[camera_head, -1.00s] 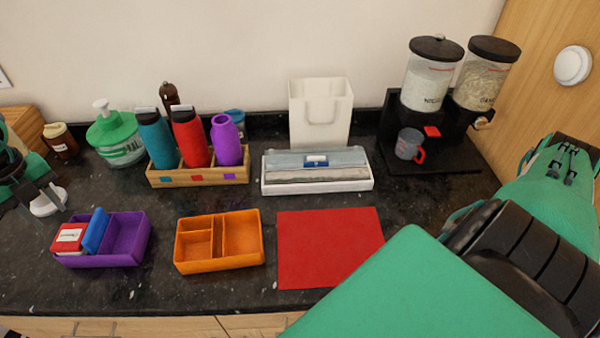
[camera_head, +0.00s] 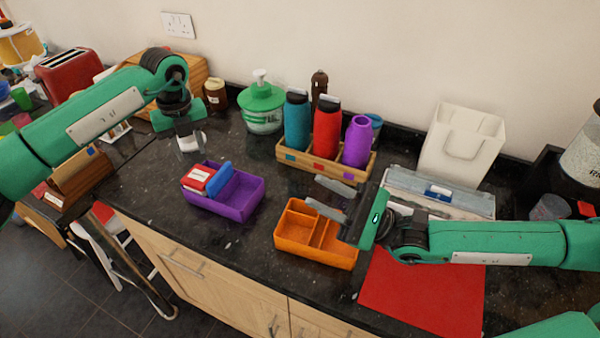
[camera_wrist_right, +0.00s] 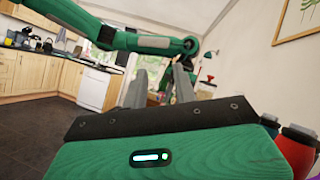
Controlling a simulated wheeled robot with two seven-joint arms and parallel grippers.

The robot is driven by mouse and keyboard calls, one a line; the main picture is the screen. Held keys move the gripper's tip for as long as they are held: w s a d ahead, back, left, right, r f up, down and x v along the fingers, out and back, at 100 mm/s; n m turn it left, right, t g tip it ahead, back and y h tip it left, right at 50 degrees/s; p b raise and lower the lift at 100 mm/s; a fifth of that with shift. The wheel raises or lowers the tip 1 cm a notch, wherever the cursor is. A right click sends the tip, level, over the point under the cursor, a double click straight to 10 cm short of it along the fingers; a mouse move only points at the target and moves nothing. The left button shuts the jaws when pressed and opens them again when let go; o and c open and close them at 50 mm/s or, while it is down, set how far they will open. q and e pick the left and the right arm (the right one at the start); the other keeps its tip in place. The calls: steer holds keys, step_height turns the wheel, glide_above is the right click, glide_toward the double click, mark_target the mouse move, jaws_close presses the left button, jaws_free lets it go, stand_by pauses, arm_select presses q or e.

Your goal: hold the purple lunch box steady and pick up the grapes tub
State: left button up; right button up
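The purple lunch box (camera_head: 238,198) sits on the dark counter, left of centre in the head view. A red tub with a white label (camera_head: 199,179) and an upright blue piece (camera_head: 219,178) are in its left part; its right part is empty. The label is too small to read, so I cannot tell whether this is the grapes tub. My left gripper (camera_head: 190,147) points down above and behind the box's left end, apart from it. Its finger gap is unclear. My right gripper (camera_head: 327,197) is open and empty above the orange box, pointing left; its parted fingers (camera_wrist_right: 159,92) show in the right wrist view.
The orange lunch box (camera_head: 292,240) and red mat (camera_head: 425,295) lie to the right. Behind stand a wooden bottle rack (camera_head: 318,169), a green-lidded dispenser (camera_head: 262,105), a white container (camera_head: 462,143) and a tray (camera_head: 440,198). Bare counter surrounds the purple box.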

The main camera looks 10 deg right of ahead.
steer(key=w+a+r+t+h, duration=0.1)
steer(key=w+a+r+h, duration=0.3)
steer(key=w+r, duration=0.65)
steer(key=w+a+r+t+h, duration=0.15)
steer(key=w+a+r, duration=0.55)
steer(key=r, duration=0.7)
steer(key=d+f+m+g+h, duration=0.25)
steer(key=d+f+m, duration=0.2)
steer(key=f, duration=1.35)
steer(key=d+f+m+g+h, duration=0.1)
steer(key=d+f+m+h, duration=0.3)
steer(key=f, duration=1.4)
steer(key=shift+m+y, duration=0.25)
steer(key=shift+y, duration=0.15)
steer(key=x, duration=1.3)
steer(key=shift+f, duration=0.1)
jaws_close()
